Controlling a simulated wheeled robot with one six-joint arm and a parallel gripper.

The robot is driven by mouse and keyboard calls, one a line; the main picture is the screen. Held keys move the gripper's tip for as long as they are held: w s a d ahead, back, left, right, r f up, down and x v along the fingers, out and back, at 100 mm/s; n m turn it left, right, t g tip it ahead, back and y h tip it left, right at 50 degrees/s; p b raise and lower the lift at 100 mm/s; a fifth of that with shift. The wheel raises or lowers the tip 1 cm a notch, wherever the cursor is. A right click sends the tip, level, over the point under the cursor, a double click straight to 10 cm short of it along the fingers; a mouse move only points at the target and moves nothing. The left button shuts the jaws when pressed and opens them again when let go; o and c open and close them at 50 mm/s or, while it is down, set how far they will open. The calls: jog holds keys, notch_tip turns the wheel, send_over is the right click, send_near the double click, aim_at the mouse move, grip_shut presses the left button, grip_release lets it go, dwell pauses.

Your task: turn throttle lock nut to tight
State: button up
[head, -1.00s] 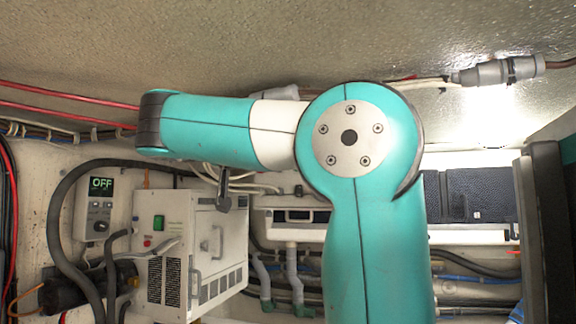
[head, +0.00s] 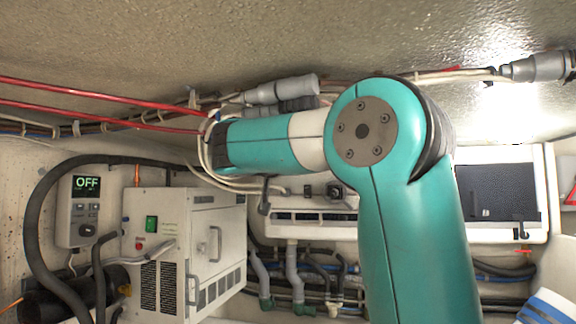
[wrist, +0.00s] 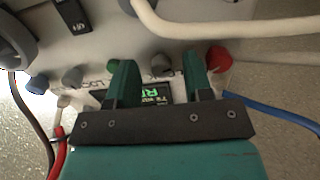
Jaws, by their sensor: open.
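My gripper (wrist: 159,62) shows in the wrist view with its two green fingers apart and nothing between them but a grey knob (wrist: 161,65) on the panel beyond. The fingers point at a pale panel (wrist: 100,45) with a row of small knobs and a lit green display (wrist: 155,92), partly covered by the gripper. A red knob (wrist: 219,59) is just right of the right finger. A dark green knob (wrist: 118,65) is by the left finger. I cannot tell which part is the throttle lock nut. In the head view my arm hides the gripper.
In the head view, a white box (head: 185,255) with handles and an OFF controller (head: 84,210) stand at left. Red cables (head: 95,93) and grey connectors (head: 280,90) run along the ceiling edge. A white cable (wrist: 230,28) crosses the wrist view.

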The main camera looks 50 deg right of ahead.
jog(key=shift+a, duration=0.15)
jog(key=shift+c, duration=0.4)
grip_shut()
jog(key=shift+f+b, duration=0.1)
jog(key=shift+b, duration=0.2)
jog(key=shift+m+b, duration=7.5)
jog(key=shift+m, duration=2.8)
